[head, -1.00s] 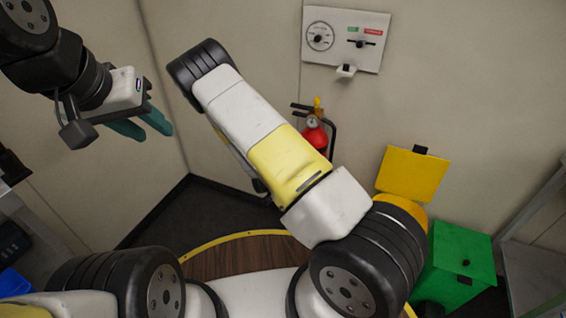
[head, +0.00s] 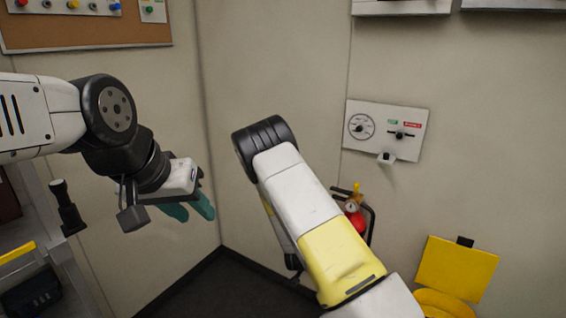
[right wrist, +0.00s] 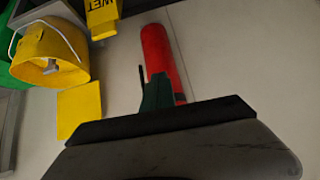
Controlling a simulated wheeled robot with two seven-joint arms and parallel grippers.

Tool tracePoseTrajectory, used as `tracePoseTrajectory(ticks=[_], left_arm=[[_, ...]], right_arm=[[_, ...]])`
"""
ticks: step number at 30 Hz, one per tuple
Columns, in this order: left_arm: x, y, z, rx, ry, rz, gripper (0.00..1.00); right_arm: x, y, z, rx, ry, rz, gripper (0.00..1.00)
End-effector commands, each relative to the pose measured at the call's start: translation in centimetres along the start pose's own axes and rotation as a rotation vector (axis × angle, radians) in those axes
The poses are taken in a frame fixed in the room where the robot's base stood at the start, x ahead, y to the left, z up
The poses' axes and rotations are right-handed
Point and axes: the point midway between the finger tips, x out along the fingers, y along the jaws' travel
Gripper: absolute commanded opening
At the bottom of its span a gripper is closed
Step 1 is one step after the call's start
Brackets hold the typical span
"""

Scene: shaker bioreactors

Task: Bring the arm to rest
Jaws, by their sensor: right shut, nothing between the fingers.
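My left gripper (head: 188,211) hangs at the left of the head view, in front of the bare wall. Its two teal fingers show apart with nothing between them, so it looks open. My right arm (head: 300,200), white and yellow with a black joint, rises through the middle of the head view. Its gripper is hidden there. In the right wrist view my right gripper (right wrist: 157,92) shows its green fingertips together, shut and empty, with the red fire extinguisher (right wrist: 160,50) behind them.
A wall panel with a gauge (head: 383,130) is at the right, above the fire extinguisher (head: 355,217). A rack (head: 70,265) stands below the left arm.

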Motion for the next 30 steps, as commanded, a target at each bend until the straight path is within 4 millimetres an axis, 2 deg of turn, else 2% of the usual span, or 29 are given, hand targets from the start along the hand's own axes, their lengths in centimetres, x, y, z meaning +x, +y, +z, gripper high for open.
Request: tracePoseTrajectory(ticks=[1, 5, 9, 15, 19, 23, 30], left_arm=[[0.0, 0.0, 0.0, 0.000, 0.000, 0.000, 0.36], [0.0, 0.0, 0.0, 0.000, 0.000, 0.000, 0.36], [0.0, 0.0, 0.0, 0.000, 0.000, 0.000, 0.36], [0.0, 0.0, 0.0, 0.000, 0.000, 0.000, 0.36], [0.0, 0.0, 0.0, 0.000, 0.000, 0.000, 0.36], [0.0, 0.0, 0.0, 0.000, 0.000, 0.000, 0.36], [0.0, 0.0, 0.0, 0.000, 0.000, 0.000, 0.36]], right_arm=[[-1.3, -0.8, -1.0, 0.030, -0.036, -0.020, 0.00], [-5.3, -2.7, -2.8, 0.066, -0.154, -0.086, 0.00], [-10.3, -4.1, -5.1, 0.076, -0.261, -0.174, 0.00], [-18.4, -4.6, -8.8, 0.044, -0.363, -0.316, 0.00], [-24.0, -3.7, -11.1, -0.006, -0.396, -0.406, 0.00], [-29.5, -1.9, -12.8, -0.076, -0.404, -0.482, 0.00], [-38.8, 3.4, -14.2, -0.243, -0.364, -0.567, 0.00]])
